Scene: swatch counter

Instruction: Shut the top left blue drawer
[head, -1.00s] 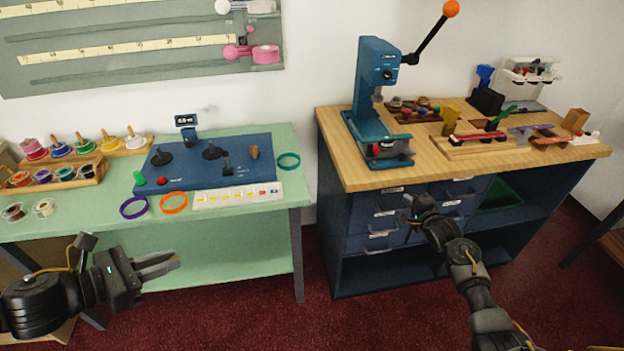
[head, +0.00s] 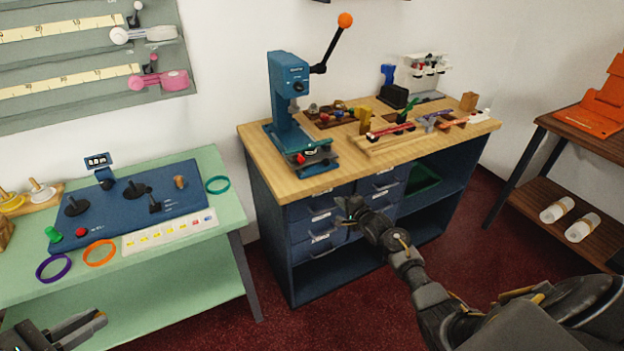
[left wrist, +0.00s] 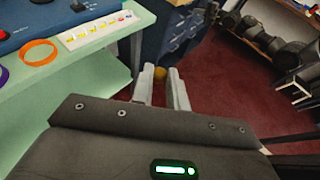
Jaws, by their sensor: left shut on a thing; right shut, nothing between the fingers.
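The blue drawers are in the front of the wooden-topped cabinet, in two columns. The top left blue drawer (head: 308,206) is under the worktop; I cannot tell whether a small gap stands at its front. My right gripper (head: 350,207) is shut and empty, in front of the drawers near the right end of the left column, and hides part of them. I cannot tell whether it touches a drawer. My left gripper (head: 92,325) is low at the left, by the green table. In the left wrist view its fingers are shut on a small amber thing (left wrist: 187,73), mostly hidden.
The green table (head: 228,200) carries a blue panel and coloured rings. A blue press (head: 289,95) and several tools stand on the wooden worktop (head: 262,150). A dark wooden shelf unit (head: 520,190) is at the right. Red floor lies between the furniture.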

